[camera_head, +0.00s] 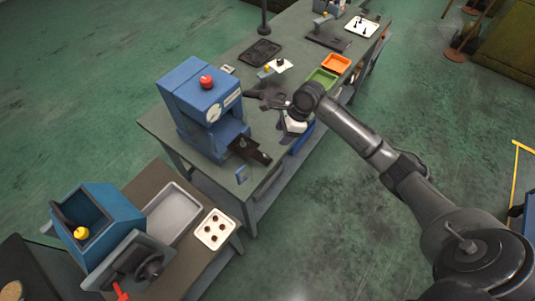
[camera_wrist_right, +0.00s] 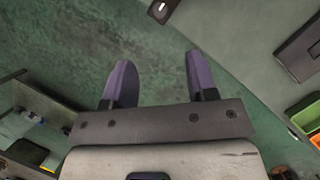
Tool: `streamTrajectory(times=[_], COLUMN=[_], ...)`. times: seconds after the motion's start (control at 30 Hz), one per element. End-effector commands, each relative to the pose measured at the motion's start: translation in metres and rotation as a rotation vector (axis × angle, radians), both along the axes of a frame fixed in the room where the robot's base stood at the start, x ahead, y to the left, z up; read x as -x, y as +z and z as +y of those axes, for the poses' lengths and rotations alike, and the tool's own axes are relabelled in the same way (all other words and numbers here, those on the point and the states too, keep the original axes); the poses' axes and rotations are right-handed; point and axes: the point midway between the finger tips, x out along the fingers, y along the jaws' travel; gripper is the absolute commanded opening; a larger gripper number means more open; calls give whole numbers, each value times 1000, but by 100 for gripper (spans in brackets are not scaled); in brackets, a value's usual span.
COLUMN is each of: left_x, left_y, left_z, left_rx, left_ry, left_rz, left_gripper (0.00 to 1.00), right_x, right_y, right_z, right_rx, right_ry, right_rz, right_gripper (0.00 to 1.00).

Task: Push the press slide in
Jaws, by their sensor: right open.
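The blue press (camera_head: 203,100) with a red knob on top stands on the long bench. Its dark slide (camera_head: 253,152) sticks out of the press front toward the bench's front edge. A dark piece with a light spot at the top of that view may be the slide; I cannot tell. My left gripper is not in view.
A green tray (camera_head: 322,79), an orange tray (camera_head: 336,64) and a black tray (camera_head: 260,52) lie farther back on the bench. A second bench in front holds a grey tray (camera_head: 172,213), a white plate (camera_head: 214,230) and a blue machine (camera_head: 108,212). Green floor is open at right.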

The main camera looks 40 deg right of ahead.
Motion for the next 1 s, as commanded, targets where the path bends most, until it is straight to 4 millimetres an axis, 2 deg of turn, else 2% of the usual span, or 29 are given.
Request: streamTrajectory(times=[0.6, 0.8, 1.0], left_x=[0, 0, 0], left_y=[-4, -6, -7], left_z=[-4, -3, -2], left_rx=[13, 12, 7], left_ry=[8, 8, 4], left_rz=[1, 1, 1], left_gripper=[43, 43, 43], right_x=[-21, -25, -27], right_y=[-94, -114, -123], right_z=[33, 40, 43], right_rx=[0, 0, 1], right_ry=[-3, -3, -1], right_rz=[2, 2, 0], right_gripper=[52, 52, 52])
